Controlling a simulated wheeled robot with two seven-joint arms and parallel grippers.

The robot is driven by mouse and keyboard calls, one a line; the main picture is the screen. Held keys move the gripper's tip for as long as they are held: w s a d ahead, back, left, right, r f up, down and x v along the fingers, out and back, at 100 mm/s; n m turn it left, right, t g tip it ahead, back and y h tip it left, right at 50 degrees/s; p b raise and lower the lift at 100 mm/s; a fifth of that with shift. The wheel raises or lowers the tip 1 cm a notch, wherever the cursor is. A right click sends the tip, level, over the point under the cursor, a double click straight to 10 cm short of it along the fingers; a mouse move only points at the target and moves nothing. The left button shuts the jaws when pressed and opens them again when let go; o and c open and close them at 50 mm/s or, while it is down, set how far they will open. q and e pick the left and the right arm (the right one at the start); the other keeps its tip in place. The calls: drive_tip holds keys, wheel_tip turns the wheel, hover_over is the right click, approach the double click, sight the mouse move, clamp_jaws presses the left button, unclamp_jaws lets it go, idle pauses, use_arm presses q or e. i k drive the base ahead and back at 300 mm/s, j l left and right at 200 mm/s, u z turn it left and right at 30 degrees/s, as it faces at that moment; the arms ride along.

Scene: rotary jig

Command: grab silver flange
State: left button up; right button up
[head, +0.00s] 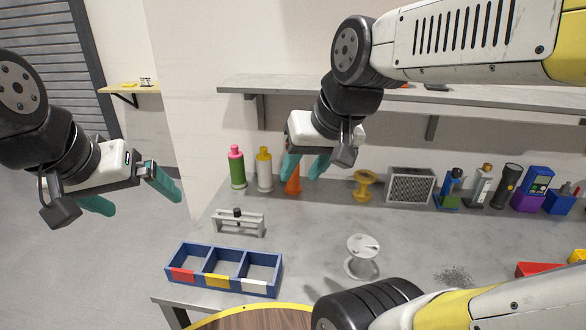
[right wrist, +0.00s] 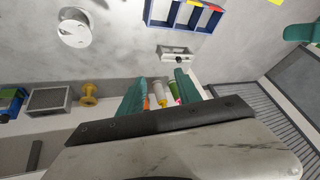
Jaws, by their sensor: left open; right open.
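The silver flange (head: 362,256), a spool-like piece with a wide round top, stands upright on the grey table near the middle. It also shows at the upper left of the right wrist view (right wrist: 75,27). My right gripper (head: 305,168) is open and empty above the back part of the table, to the left of the flange and apart from it. Its teal fingers also show in the right wrist view (right wrist: 158,88). My left gripper (head: 138,198) is open and empty at the far left, off the table's left side.
A blue three-compartment tray (head: 213,284) and a small grey jig (head: 238,222) are at the table's left. Bottles (head: 237,168), an orange cone (head: 293,181), a yellow spool (head: 363,186) and a grey box (head: 410,186) line the back. A shelf (head: 262,84) hangs above. Table around the flange is mostly clear.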

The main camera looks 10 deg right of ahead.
sight(358, 266)
drive_tip(key=k+z, duration=0.15)
drive_tip(key=z, duration=1.1)
drive_tip(key=k+j+u, duration=0.2)
drive_tip(key=u, duration=0.25)
drive_tip(key=k, duration=0.1)
